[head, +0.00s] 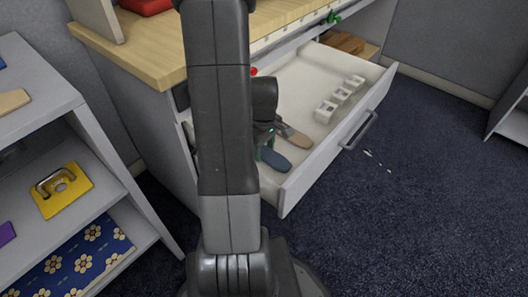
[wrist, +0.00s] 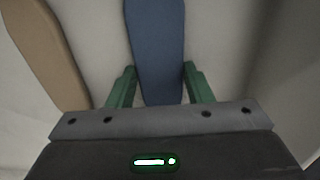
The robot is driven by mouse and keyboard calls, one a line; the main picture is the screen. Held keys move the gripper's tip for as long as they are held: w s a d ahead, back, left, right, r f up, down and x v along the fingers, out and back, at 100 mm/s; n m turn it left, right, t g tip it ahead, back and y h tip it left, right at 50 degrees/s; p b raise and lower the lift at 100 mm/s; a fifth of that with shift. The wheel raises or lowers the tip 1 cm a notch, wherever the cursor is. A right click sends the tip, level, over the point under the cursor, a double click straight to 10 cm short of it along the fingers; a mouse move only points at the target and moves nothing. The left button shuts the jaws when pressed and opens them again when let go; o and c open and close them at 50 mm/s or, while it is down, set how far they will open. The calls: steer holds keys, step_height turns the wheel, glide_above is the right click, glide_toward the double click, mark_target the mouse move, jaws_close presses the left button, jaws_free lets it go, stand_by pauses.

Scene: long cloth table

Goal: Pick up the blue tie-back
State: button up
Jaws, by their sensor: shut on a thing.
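The blue tie-back (head: 276,160) is a flat, rounded strip inside the open white drawer (head: 300,80), near its front left corner. In the wrist view the blue tie-back (wrist: 156,45) runs up from between the green fingers of my gripper (wrist: 160,80). My gripper is shut on it, with one finger along each side. In the head view my gripper (head: 265,146) is mostly hidden behind my arm. I cannot tell whether the strip is clear of the drawer floor.
A tan strip (head: 293,138) lies beside the blue one; it also shows in the wrist view (wrist: 45,50). A white divided holder (head: 340,98) stands farther along the drawer. The drawer front (head: 335,150) and wooden worktop (head: 150,50) are close. Shelves (head: 125,185) stand at left.

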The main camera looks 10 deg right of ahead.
mark_target(264, 152)
steer(key=shift+r, duration=0.1)
step_height(264, 152, up, 10)
steer(key=p, duration=0.3)
stand_by(0.9)
